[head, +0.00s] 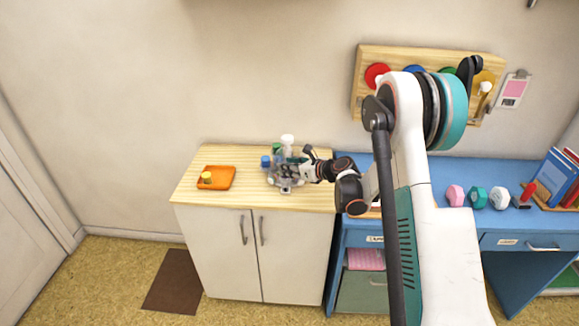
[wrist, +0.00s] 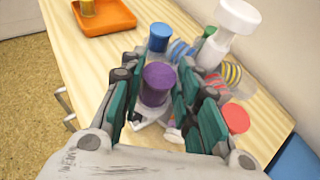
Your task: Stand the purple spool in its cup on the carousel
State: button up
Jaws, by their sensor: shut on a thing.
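The purple spool (wrist: 157,84) is upright between the teal-padded fingers of my gripper (wrist: 158,92), which is shut on it. A clear or pale rim shows just below the spool; I cannot tell whether the spool's foot is inside a cup. The carousel, with a white knob on a post (wrist: 217,46), stands beyond and right of the spool; it also shows in the head view (head: 285,187). Around it are a blue-topped spool (wrist: 158,37), a red-topped one (wrist: 235,118) and striped pieces (wrist: 230,73). In the head view my gripper (head: 308,172) is at the carousel's right side and hides the purple spool.
An orange tray (wrist: 118,22) with a yellow spool (wrist: 88,8) lies to the left on the wooden cabinet top (head: 240,200). The top between tray and carousel is clear. A blue desk (head: 350,165) with colored dumbbells (head: 477,197) adjoins on the right.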

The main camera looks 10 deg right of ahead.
dwell(0.4)
jog(key=o, duration=0.9)
jog(key=shift+o, duration=0.2)
jog(key=shift+r, duration=0.1)
jog(key=shift+r+p, duration=1.95)
jog(key=shift+r, duration=2)
